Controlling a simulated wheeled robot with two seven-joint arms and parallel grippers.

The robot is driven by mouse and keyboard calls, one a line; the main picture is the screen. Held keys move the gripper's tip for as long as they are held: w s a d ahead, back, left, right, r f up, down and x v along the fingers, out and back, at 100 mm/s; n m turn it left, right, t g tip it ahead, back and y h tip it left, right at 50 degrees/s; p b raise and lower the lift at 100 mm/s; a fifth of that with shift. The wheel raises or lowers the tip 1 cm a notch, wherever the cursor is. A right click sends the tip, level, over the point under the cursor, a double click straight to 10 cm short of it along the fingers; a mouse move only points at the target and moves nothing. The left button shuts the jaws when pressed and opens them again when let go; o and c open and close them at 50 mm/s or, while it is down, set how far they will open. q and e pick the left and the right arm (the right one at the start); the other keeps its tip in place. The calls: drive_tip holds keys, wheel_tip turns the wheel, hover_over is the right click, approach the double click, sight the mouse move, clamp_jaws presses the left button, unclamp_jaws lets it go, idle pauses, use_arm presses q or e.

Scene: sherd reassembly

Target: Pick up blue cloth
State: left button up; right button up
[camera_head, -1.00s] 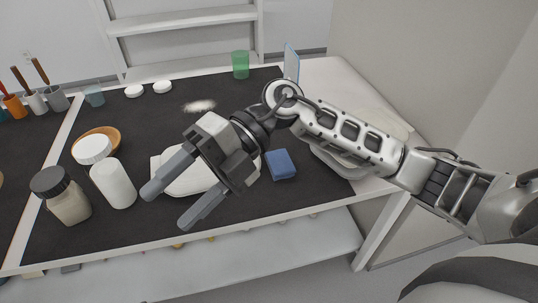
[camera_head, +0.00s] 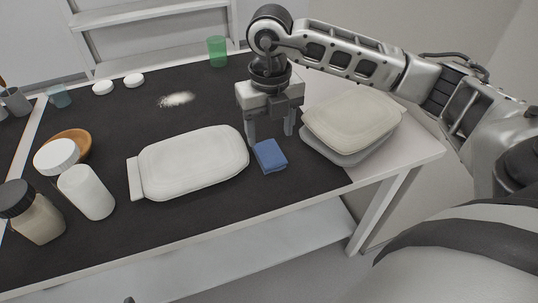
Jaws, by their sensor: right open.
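The blue cloth (camera_head: 270,157) is a small folded block lying flat on the black mat, near the mat's right front part. My right gripper (camera_head: 270,139) points down over the cloth's far side, its fingers spread apart with nothing held between them. The fingertips are close to the cloth; I cannot tell whether they touch it. My left gripper is out of view.
A white lidded container (camera_head: 193,161) lies just left of the cloth. Stacked beige trays (camera_head: 352,122) stand to the right. A white bottle (camera_head: 87,193), a dark-capped jar (camera_head: 36,220) and a brown bowl (camera_head: 79,142) are at left. White powder (camera_head: 176,99) lies farther back.

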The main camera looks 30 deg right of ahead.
sight(269, 152)
drive_tip(key=f, duration=0.6)
drive_tip(key=shift+w+d+f, duration=0.1)
drive_tip(key=shift+w+f, duration=0.15)
drive_tip(key=c, duration=0.7)
